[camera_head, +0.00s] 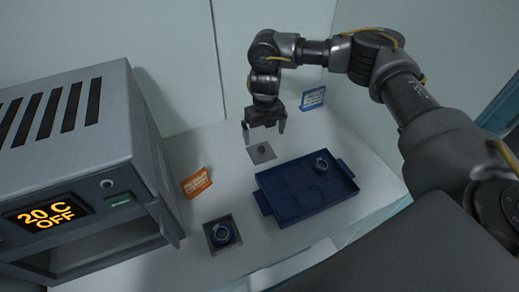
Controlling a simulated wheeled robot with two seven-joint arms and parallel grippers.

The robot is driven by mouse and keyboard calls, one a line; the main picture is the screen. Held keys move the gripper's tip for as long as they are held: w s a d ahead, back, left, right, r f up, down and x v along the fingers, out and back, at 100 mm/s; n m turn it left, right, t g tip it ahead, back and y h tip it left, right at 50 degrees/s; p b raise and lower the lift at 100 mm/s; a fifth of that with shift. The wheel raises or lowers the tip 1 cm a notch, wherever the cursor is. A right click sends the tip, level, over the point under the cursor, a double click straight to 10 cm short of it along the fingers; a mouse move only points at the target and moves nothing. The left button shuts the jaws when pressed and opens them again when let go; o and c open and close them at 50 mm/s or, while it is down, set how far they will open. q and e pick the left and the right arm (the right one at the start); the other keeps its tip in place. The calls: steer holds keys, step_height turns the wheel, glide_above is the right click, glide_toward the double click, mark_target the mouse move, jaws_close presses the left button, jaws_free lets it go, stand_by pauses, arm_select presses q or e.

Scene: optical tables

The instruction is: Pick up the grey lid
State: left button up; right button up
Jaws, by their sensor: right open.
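The grey lid (262,150) appears as a small dark round shape on a grey square at the back of the white table. I cannot tell where the lid ends and the square begins. My right gripper (264,131) hangs above it, pointing down, with its two fingers spread apart and nothing between them. The fingertips look apart from the lid; the exact height is hard to judge. My left gripper is out of view.
A blue tray (262,192) with a small ring-topped item (321,164) lies right of centre. A blue round item (221,234) sits on a grey square in front. An orange sign (197,183) and a blue sign (313,98) stand nearby. A grey oven (70,150) reading "20 C OFF" fills the left.

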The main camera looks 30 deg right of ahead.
glide_above(264, 157)
steer(key=f, duration=0.5)
steer(key=shift+s+a+f, duration=0.1)
steer(key=shift+s, duration=0.1)
steer(key=shift+w+f+p, duration=0.1)
steer(key=shift+f+p, duration=1)
steer(key=shift+f, duration=1.55)
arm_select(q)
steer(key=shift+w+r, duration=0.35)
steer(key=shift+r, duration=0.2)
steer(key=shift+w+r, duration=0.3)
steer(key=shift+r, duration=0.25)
arm_select(e)
steer(key=shift+c, duration=0.4)
steer(key=c, duration=0.8)
steer(key=shift+c, duration=0.2)
steer(key=shift+r, duration=0.15)
